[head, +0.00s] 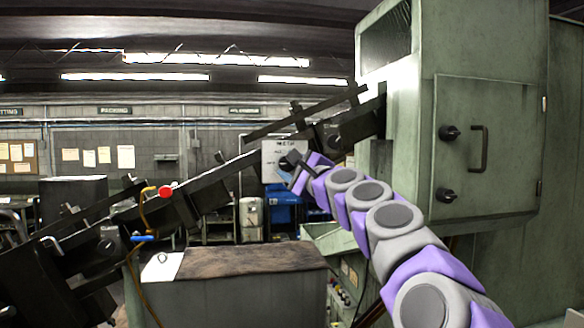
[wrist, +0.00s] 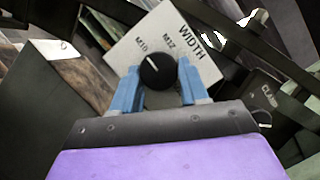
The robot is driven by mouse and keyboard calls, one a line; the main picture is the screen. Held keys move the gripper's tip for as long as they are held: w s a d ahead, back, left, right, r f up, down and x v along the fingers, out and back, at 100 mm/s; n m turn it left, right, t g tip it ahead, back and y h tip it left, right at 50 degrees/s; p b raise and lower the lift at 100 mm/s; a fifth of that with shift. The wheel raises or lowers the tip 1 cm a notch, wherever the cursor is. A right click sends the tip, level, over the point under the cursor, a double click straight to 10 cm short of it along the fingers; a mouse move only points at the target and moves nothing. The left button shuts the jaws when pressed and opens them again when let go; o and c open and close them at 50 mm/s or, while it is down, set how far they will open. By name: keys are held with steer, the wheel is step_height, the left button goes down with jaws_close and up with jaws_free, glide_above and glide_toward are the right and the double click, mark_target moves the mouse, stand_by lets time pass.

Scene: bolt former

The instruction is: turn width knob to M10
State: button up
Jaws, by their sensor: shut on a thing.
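The white WIDTH panel (wrist: 205,67) fills the upper middle of the wrist view, tilted, with the labels M10 and M12. Its round black knob (wrist: 157,72) has a white pointer line aimed up and left, toward the M10 label. The blue fingers of my gripper (wrist: 158,80) stand on either side of the knob, shut on it. In the head view the panel (head: 270,150) is small, behind my gripper (head: 291,165), which hides part of the knob.
Dark slanted rails (head: 215,180) cross the left and middle of the head view, near my gripper. A green machine cabinet (head: 480,150) stands at right. A second knob (wrist: 263,118), partly labelled CLA, sits at right in the wrist view.

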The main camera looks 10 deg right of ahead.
steer(key=shift+f, duration=0.2)
steer(key=o, duration=1)
steer(key=shift+a+r, duration=0.1)
steer(key=shift+o, duration=0.2)
steer(key=b+v, duration=0.2)
steer(key=v, duration=1.5)
steer(key=shift+b, duration=0.35)
steer(key=shift+s, duration=0.15)
